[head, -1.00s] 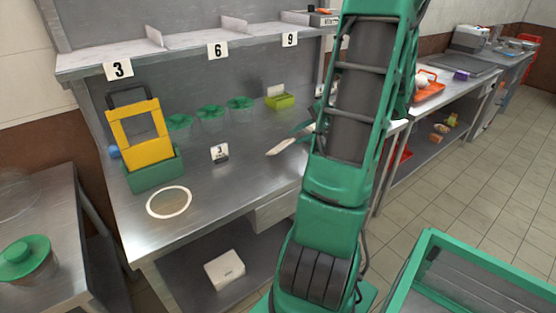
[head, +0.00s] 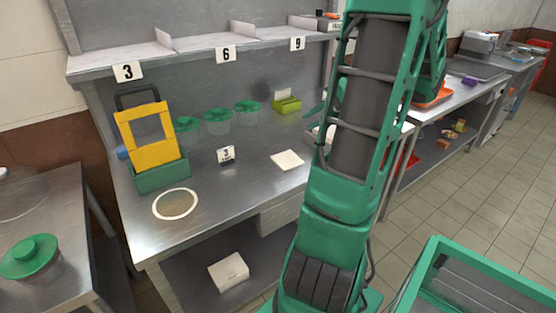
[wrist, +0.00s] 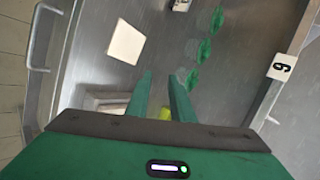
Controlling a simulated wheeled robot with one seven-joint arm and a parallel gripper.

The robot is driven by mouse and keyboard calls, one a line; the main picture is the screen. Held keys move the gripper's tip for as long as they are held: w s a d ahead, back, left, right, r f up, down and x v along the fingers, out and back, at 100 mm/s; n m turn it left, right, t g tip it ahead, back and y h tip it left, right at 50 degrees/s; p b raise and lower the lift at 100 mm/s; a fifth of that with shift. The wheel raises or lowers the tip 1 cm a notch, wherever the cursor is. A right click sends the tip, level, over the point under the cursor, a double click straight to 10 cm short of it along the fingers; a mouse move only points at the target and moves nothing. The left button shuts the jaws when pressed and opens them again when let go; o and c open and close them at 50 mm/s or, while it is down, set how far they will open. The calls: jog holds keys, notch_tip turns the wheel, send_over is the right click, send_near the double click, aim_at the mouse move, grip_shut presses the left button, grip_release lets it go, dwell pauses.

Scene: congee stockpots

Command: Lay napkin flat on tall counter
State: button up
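The napkin (head: 287,160) is a cream-white square lying flat on the steel counter (head: 240,190), right of the number 3 tag. It also shows in the wrist view (wrist: 126,42), flat and apart from my fingers. My gripper (wrist: 160,76) is open, with a gap between its two green fingers and nothing held. In the head view my arm hides most of the gripper.
A yellow frame (head: 147,132) in a green box, several green-lidded tubs (head: 217,121) and a lime-green holder (head: 286,105) stand at the back. A white ring (head: 175,204) marks the front left. A numbered shelf (head: 200,50) overhangs the counter.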

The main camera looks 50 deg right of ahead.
jog(key=a+f+n+g, duration=0.3)
jog(key=a+n+g, duration=0.25)
jog(key=a, duration=1.05)
jog(key=s+a+n+g, duration=0.4)
jog(key=s+a+n, duration=0.1)
jog(key=s+a, duration=0.5)
jog(key=s, duration=0.2)
jog(key=shift+s+g+h, duration=0.35)
jog(key=shift+h, duration=0.05)
jog(key=shift+w+f, duration=0.25)
jog(key=shift+w, duration=0.4)
